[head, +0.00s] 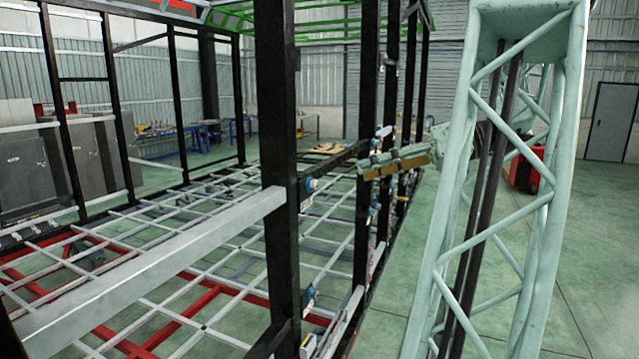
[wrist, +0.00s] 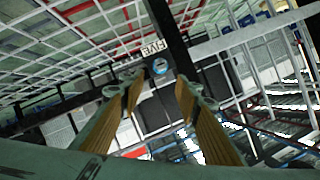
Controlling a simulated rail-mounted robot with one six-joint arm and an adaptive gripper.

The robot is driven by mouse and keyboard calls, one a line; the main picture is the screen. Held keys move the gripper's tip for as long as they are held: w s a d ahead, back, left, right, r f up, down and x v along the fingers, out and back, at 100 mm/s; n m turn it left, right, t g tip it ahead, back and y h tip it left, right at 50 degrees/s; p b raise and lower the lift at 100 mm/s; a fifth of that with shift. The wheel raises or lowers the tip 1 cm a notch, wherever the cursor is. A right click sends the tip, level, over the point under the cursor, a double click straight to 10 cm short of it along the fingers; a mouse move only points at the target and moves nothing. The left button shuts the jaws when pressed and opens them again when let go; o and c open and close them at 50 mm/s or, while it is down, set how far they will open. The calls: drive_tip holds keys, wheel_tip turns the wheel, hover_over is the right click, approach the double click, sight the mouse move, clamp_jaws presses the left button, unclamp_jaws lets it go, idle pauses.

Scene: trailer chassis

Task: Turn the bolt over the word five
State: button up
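In the wrist view, the word FIVE (wrist: 152,48) appears upside down on a white label on a dark frame post. A bolt with a blue part (wrist: 160,66) sits just below the label in this picture. My gripper (wrist: 160,84) is open, its two tan-padded fingers on either side of the bolt's line of sight. The bolt shows between the fingertips and no contact is visible. In the head view, my gripper (head: 372,169) points left in front of a black post. I cannot tell which bolt there is the one at FIVE.
In the head view, a near black post (head: 279,150) carries a bluish bolt (head: 312,184). Another bolt (head: 308,293) sits lower. A grey beam (head: 150,268) crosses the chassis grid at left. Green floor (head: 580,260) is open at right.

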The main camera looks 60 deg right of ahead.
sight(318, 184)
drive_tip(key=shift+w+a, duration=0.1)
idle(0.3)
drive_tip(key=shift+p+x, duration=0.5)
drive_tip(key=shift+x, duration=6.3)
drive_tip(key=shift+c, duration=0.9)
drive_tip(key=c, duration=0.7)
